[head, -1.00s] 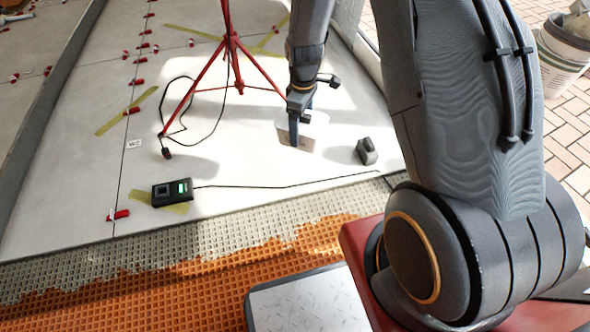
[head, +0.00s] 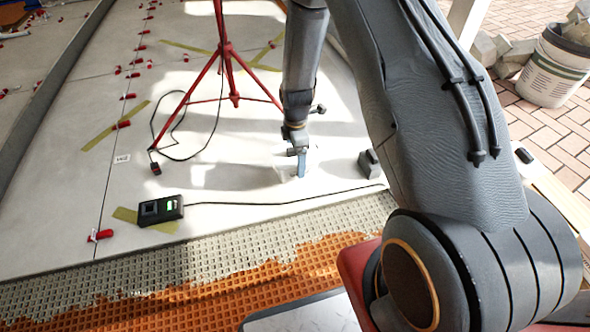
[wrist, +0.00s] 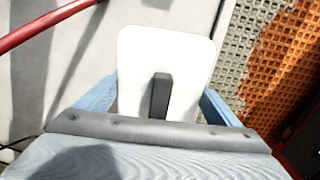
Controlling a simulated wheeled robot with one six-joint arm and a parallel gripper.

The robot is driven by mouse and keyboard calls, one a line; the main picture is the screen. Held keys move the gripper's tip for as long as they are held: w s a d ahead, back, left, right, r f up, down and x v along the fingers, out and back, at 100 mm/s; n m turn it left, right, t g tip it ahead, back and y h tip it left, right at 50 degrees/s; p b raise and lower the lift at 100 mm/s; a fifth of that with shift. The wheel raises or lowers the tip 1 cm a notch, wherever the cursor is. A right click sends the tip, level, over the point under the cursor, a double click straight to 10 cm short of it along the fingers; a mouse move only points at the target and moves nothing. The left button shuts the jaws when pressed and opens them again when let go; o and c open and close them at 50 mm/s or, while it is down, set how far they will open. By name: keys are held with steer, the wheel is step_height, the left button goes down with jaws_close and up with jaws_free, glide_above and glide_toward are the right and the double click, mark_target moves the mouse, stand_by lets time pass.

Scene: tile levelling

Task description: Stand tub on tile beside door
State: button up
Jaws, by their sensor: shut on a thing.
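The white tub (head: 283,164) is between the blue fingers of my gripper (head: 302,165), over the large pale tile (head: 235,150). It blends with the bright tile in the head view, so I cannot tell whether its base touches. In the wrist view the tub's rounded white top (wrist: 166,55), with a dark upright bar, lies between my gripper's fingers (wrist: 160,97). My gripper is shut on the tub. I cannot make out a door in either view.
A red tripod (head: 230,60) stands behind and left of the tub, with a black cable. A dark grey block (head: 371,163) is close on the right. A black device (head: 160,210) lies at the front left. Orange and grey ribbed matting (head: 200,290) borders the tile in front.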

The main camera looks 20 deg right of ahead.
steer(key=shift+f+b, duration=1.2)
steer(key=shift+f, duration=1.15)
steer(key=shift+f, duration=0.1)
steer(key=o, duration=1.7)
steer(key=shift+o, duration=0.2)
